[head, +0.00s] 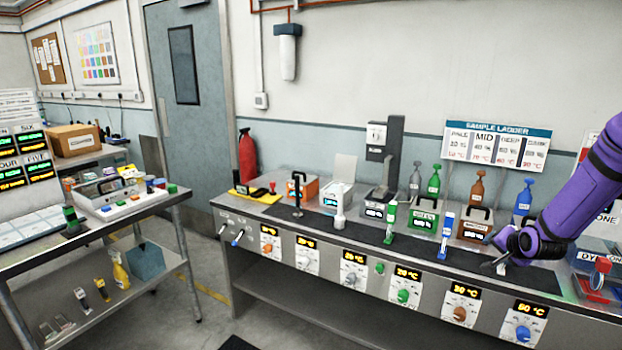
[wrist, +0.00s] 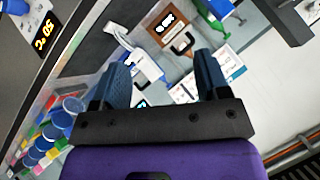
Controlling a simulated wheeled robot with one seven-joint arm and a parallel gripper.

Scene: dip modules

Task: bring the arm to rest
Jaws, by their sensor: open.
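My purple arm (head: 575,195) reaches in from the right edge of the head view. My gripper (head: 497,263) is low over the right part of the bench, near the blue-knobbed station; its fingertips are small and partly hidden there. In the wrist view my gripper (wrist: 162,68) has its two blue-grey fingers well apart. No object is held between them. A white-and-blue item (wrist: 140,62) shows beyond the left finger, but I cannot tell how far below it is.
The bench (head: 340,226) carries several modules with handles, coloured bottles and upright tools. A sample ladder sign (head: 497,146) stands behind them. A steel cart (head: 150,200) is at left, with a red extinguisher (head: 247,158) by the wall. Open floor lies between cart and bench.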

